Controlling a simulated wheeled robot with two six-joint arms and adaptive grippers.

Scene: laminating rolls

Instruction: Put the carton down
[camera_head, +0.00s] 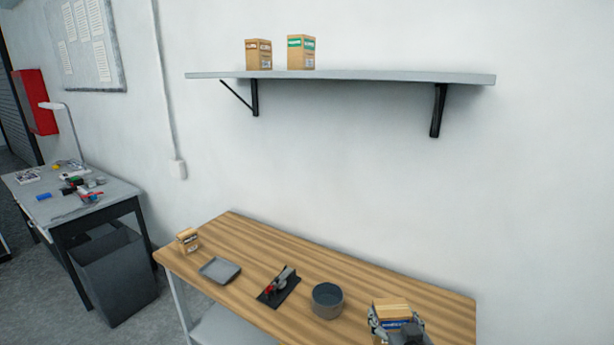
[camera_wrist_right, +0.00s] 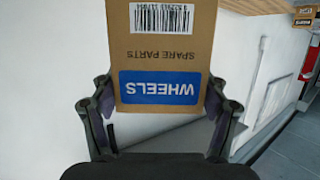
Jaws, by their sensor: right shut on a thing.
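The carton (camera_head: 390,308) is brown cardboard with a blue label, over the right end of the wooden bench in the head view. In the right wrist view the carton (camera_wrist_right: 164,48) fills the upper middle, its blue label reading WHEELS, with SPARE PARTS and a barcode, upside down in the picture. My right gripper (camera_head: 393,322) is shut on it, with one finger at each side in the wrist view (camera_wrist_right: 160,105). I cannot tell whether the carton's base touches the bench. My left gripper is not in view.
The wooden bench (camera_head: 255,257) holds a small carton (camera_head: 188,240), a grey tray (camera_head: 220,270), a tool on a black mat (camera_head: 279,287) and a round grey bowl (camera_head: 327,300). The wall shelf (camera_head: 380,76) bears an orange-labelled carton (camera_head: 259,55) and a green-labelled carton (camera_head: 301,53), with free room to their right.

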